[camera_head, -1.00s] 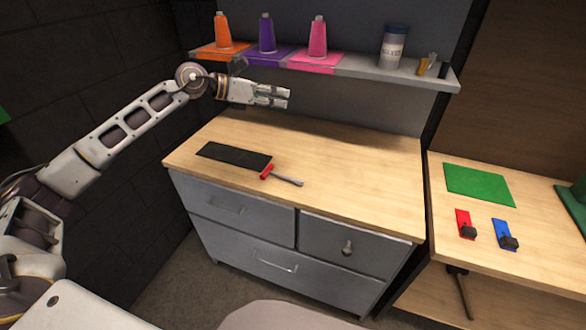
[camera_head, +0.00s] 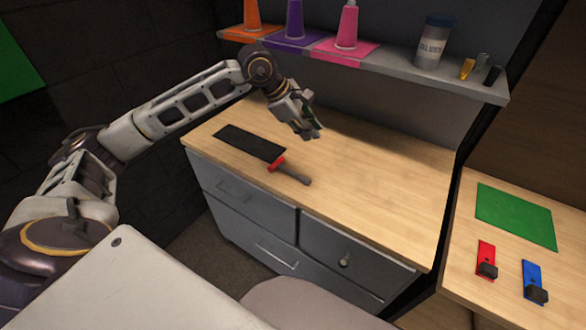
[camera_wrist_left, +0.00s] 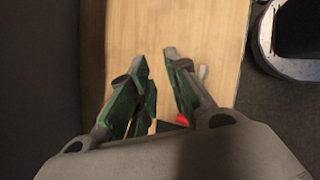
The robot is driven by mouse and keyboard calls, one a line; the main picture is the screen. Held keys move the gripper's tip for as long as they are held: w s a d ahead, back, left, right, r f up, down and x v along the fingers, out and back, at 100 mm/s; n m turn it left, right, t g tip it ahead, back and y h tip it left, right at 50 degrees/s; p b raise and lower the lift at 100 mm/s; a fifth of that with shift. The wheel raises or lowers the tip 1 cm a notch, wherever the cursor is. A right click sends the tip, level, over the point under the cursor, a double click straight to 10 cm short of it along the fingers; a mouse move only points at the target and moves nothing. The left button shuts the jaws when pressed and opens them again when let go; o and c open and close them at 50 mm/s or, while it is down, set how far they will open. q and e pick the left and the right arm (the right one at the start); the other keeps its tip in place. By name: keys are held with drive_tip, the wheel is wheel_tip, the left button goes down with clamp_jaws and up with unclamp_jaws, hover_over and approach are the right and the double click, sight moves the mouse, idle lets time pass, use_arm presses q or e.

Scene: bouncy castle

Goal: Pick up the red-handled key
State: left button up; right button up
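The red-handled key (camera_head: 290,172) lies on the wooden top of the grey drawer cabinet, its red handle at the edge of a black mat (camera_head: 247,142) and its grey shaft pointing right. My left gripper (camera_head: 314,132) is above the cabinet top, behind and a little right of the key, pointing down and empty. My right gripper is not in view.
A shelf (camera_head: 400,75) above the cabinet holds orange, purple and pink cones and a jar (camera_head: 433,42). A lower right table carries a green mat (camera_head: 515,215) and red and blue pieces (camera_head: 486,262). The cabinet top right of the key is clear.

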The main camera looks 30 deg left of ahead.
use_arm(q)
drive_tip(key=s+a+f+m+g+y, duration=0.2)
drive_tip(key=s+a+f+m+y, duration=0.1)
drive_tip(key=a, duration=0.4)
drive_tip(key=shift+s+a+m+y, duration=0.2)
drive_tip(key=shift+s+m+y, duration=0.35)
drive_tip(key=shift+y, duration=0.25)
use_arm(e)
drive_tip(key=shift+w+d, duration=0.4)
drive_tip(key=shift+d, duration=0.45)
